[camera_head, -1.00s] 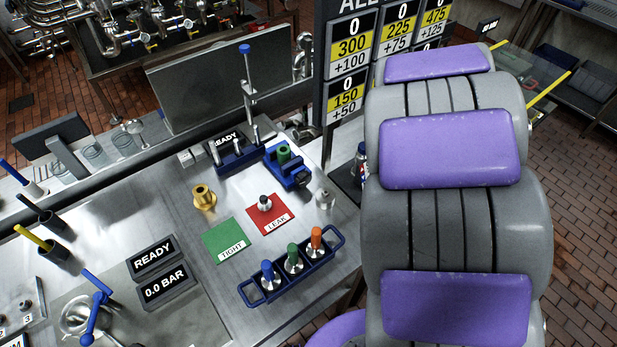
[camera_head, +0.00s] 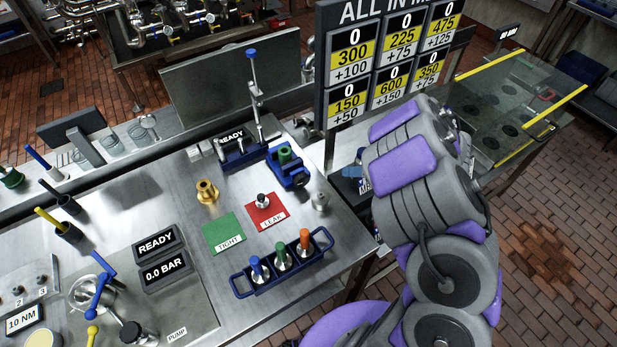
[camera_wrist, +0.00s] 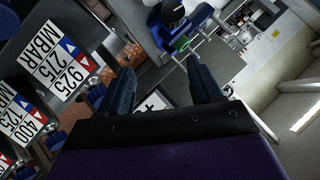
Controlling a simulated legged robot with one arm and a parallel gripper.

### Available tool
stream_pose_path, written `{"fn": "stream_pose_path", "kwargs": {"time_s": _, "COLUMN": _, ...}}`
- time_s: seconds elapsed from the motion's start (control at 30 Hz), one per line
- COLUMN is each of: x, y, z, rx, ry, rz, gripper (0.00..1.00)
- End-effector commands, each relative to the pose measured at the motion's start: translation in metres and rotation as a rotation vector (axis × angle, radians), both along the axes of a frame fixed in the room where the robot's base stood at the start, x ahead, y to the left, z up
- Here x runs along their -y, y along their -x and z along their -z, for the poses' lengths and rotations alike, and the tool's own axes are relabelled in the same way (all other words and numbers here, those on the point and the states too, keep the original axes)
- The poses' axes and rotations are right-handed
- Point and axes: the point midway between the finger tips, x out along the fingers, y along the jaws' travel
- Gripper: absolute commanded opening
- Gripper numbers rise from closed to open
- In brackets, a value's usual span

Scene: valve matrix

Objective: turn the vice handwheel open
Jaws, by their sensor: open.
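The blue vice (camera_head: 290,172) stands on the steel bench in the head view, with a green part (camera_head: 284,154) held at its top. Its handwheel is too small to make out clearly there. In the wrist view a blue body with a green part (camera_wrist: 180,43) and a dark round piece (camera_wrist: 172,12) shows at the top, beyond my fingers; it looks like the vice, and I cannot tell if the round piece is the handwheel. My gripper (camera_wrist: 162,88) is open, with nothing between its fingers. In the head view my arm hides most of it, right of the vice.
A blue rack (camera_head: 284,267) with three coloured-top fittings stands at the bench front. A brass fitting (camera_head: 207,191), green mat (camera_head: 224,234) and red mat (camera_head: 267,214) lie left of the vice. A tall blue-topped post (camera_head: 253,85) rises behind. A score board (camera_head: 388,65) stands behind my arm.

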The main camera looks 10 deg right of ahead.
Motion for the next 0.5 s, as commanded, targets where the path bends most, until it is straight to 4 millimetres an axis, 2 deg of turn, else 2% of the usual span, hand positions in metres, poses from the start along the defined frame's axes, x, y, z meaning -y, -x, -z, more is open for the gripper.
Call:
{"fn": "stream_pose_path", "kwargs": {"time_s": 0.07, "x": -0.011, "y": 0.01, "z": 0.003, "rx": -0.02, "ry": -0.036, "rz": -0.029, "gripper": 0.65}}
{"fn": "stream_pose_path", "kwargs": {"time_s": 0.17, "x": -0.02, "y": 0.012, "z": 0.005, "rx": -0.03, "ry": -0.051, "rz": -0.044, "gripper": 0.65}}
{"fn": "stream_pose_path", "kwargs": {"time_s": 0.33, "x": -0.032, "y": 0.002, "z": 0.016, "rx": -0.029, "ry": -0.054, "rz": -0.047, "gripper": 0.65}}
{"fn": "stream_pose_path", "kwargs": {"time_s": 0.5, "x": -0.048, "y": -0.016, "z": 0.036, "rx": -0.03, "ry": -0.059, "rz": -0.046, "gripper": 0.65}}
